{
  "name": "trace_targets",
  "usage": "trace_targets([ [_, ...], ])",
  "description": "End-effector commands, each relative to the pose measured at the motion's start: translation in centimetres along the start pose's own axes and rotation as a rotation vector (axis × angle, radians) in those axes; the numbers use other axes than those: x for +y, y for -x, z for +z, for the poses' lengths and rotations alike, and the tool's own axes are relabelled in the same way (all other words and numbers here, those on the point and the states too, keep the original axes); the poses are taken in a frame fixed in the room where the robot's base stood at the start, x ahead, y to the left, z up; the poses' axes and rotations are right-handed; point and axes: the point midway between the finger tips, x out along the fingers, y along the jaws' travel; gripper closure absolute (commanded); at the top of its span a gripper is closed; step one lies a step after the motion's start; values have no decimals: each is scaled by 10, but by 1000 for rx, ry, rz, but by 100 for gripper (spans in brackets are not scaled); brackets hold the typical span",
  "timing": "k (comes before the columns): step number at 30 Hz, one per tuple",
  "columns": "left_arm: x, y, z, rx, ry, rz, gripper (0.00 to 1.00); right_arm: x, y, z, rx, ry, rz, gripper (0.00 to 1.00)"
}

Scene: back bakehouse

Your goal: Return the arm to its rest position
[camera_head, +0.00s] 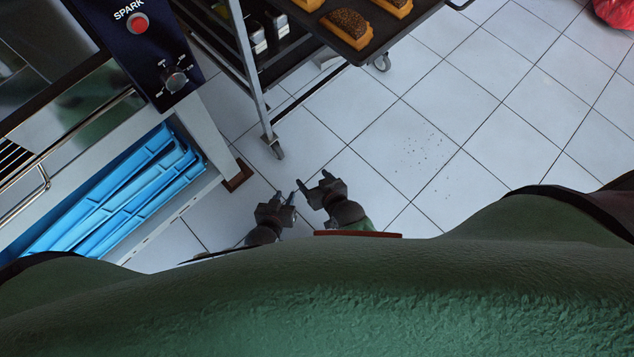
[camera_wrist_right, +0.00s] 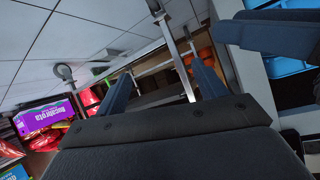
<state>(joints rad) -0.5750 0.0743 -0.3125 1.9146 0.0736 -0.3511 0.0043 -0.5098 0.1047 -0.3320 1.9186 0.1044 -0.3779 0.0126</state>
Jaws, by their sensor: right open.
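My right gripper (camera_head: 315,180) hangs low over the tiled floor near the bottom middle of the head view. Its two fingers stand apart with nothing between them. The right wrist view also shows the open fingers of this gripper (camera_wrist_right: 163,86), with part of a metal rack beyond them. My left gripper (camera_head: 285,196) is just left of it in the head view, small and dark, with its fingertips apart and no object visible between them. The two grippers are close together, and I cannot tell whether they touch. Most of both arms is hidden behind my green body.
A wheeled rack (camera_head: 252,75) with a tray (camera_head: 413,14) of loaves stands ahead. At left, blue crates (camera_head: 120,200) lie under a counter with a black SPARK control panel (camera_head: 128,50).

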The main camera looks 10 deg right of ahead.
Motion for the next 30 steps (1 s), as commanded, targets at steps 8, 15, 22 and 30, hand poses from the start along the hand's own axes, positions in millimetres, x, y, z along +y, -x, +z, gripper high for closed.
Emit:
trace_targets([
  [8,0,0,0,0,0,0,70,-6,20,36,-27,-15,29,29],
  [15,0,0,0,0,0,0,70,-6,20,36,-27,-15,29,29],
  [22,0,0,0,0,0,0,70,-6,20,35,-27,-15,29,29],
  [30,2,24,-35,-64,-2,-7,70,-9,43,0,-92,-14,35,29],
])
